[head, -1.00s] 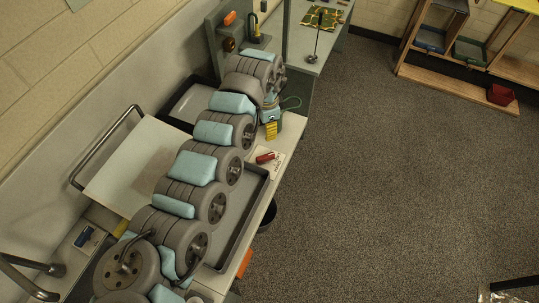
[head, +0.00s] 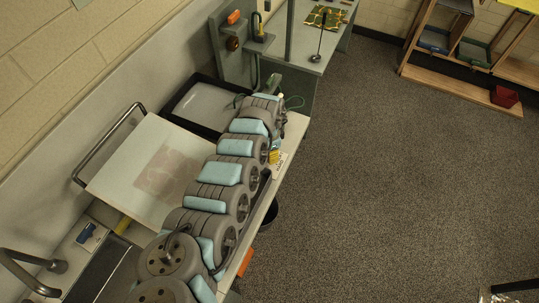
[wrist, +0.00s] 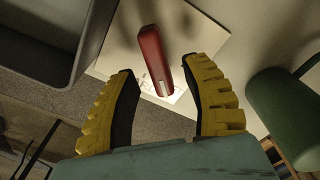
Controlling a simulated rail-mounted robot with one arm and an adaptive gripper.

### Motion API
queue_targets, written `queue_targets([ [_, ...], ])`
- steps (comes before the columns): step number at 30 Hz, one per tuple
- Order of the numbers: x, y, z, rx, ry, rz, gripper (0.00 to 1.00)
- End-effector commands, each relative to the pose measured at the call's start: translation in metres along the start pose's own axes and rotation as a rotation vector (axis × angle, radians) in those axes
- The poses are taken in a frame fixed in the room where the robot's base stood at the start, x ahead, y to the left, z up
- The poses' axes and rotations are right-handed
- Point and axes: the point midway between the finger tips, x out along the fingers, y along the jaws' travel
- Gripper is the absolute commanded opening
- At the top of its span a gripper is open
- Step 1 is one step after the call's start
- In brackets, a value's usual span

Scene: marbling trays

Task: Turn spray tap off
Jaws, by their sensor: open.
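My gripper (head: 275,156) is at the right edge of the bench in the head view. In the wrist view its two yellow ribbed fingers (wrist: 163,100) are wide apart with nothing held. A red oblong object with a silvery end (wrist: 154,60) lies on white paper beyond and between the fingertips; I cannot tell exactly what it is. No part is clearly identifiable as the spray tap.
A dark tray (head: 178,92) lies behind my arm. A white board (head: 118,165) with a pinkish patch leans on a metal rail. A green cylinder (wrist: 283,100) is right of the fingers, a grey tray wall (wrist: 88,45) left. The floor at right is mostly clear.

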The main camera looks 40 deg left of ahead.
Motion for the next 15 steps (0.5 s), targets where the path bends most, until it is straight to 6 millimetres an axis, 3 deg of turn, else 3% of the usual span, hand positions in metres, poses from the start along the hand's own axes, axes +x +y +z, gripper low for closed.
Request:
queue_targets([
  [6,0.0123,0.0004,0.0000,0.001,-0.001,0.000,0.48],
  [15,0.0134,0.0002,0.0004,0.000,-0.001,0.000,0.48],
])
